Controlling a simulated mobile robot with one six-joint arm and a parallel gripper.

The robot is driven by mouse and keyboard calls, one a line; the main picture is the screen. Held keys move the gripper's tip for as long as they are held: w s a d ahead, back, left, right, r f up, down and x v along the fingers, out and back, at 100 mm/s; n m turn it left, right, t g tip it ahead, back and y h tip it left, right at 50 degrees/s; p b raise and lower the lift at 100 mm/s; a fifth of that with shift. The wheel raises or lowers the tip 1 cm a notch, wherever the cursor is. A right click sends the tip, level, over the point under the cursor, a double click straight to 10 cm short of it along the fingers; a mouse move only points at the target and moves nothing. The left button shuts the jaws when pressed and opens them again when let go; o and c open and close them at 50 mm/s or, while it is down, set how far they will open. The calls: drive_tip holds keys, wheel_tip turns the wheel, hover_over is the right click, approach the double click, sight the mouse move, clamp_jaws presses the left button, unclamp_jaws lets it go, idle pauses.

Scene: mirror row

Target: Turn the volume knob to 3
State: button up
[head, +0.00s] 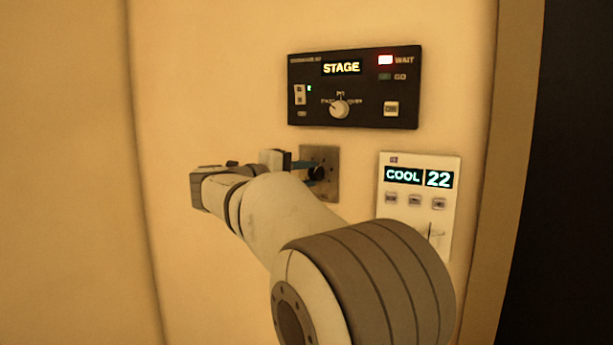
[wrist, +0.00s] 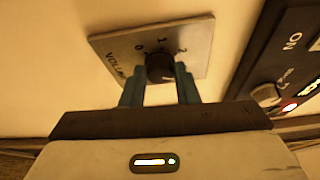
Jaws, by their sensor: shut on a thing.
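The volume knob (wrist: 160,68) is a round black knob on a square metal plate (wrist: 196,33) fixed to the wall. In the wrist view the plate shows the word VOLUME and the marks 0, 1 and 2; the part nearest my gripper is hidden. I cannot tell which mark the knob points to. My gripper (wrist: 160,71) is shut on the knob, with one teal finger on each side. In the head view the knob (head: 317,173) and the plate (head: 331,160) show just beyond my fingers, partly covered by my arm.
A black panel (head: 350,112) above the plate reads STAGE, with a white knob (head: 339,109), a rocker switch (head: 300,95) and a lit WAIT lamp. A white thermostat (head: 450,215) at right reads COOL 22. The wall left of my arm is bare.

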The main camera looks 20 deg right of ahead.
idle(0.4)
drive_tip(key=o, duration=1)
drive_tip(key=shift+c, duration=0.2)
drive_tip(key=p+v, duration=0.1)
drive_tip(key=v, duration=0.7)
drive_tip(key=shift+p, duration=0.35)
drive_tip(key=shift+w, duration=0.1)
